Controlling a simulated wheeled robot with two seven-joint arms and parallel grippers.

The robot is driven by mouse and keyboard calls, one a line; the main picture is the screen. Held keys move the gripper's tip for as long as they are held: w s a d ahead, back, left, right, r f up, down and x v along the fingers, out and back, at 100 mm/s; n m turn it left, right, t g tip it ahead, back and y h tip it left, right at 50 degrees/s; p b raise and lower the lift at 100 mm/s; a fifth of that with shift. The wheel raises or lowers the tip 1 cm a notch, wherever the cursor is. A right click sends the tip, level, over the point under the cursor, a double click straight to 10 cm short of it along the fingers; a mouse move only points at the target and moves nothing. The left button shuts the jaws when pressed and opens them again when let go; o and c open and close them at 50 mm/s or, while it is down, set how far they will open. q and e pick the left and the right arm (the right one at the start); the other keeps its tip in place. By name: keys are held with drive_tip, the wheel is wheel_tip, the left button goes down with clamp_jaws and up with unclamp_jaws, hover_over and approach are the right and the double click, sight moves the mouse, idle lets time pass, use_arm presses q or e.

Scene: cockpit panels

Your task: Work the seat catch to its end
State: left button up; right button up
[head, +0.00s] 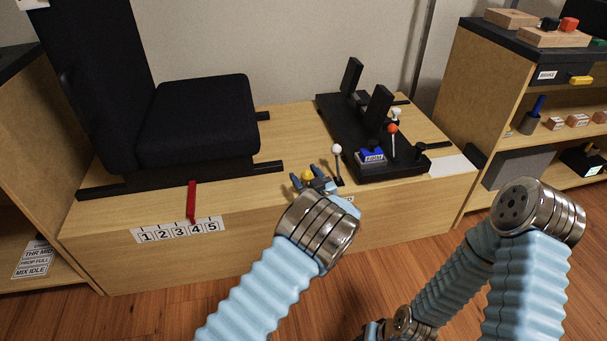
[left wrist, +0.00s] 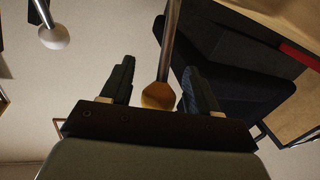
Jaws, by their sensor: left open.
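A black seat (head: 195,120) stands on a wooden platform. A red lever (head: 191,200) hangs at the platform's front edge below the seat, its lower end between 3 and 4 on a strip numbered 1 to 5 (head: 180,230). No label shows which part is the seat catch. My left gripper (head: 308,180) is open at a yellow knob (head: 307,174), right of the red lever. In the left wrist view, the yellow knob (left wrist: 158,96) on a metal rod lies between the open fingers; contact cannot be told. My right gripper's fingers cannot be made out at the bottom edge.
A white-knobbed lever (head: 337,150) stands just right of my left gripper. Beyond it is a black pedal base (head: 355,130) with a red-knobbed lever (head: 392,130) and a blue block (head: 372,156). Shelves (head: 490,80) stand at the right. The platform between seat and pedals is clear.

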use_arm(q)
drive_tip(key=shift+w+a, duration=0.4)
drive_tip(key=shift+w, duration=0.2)
clamp_jaws()
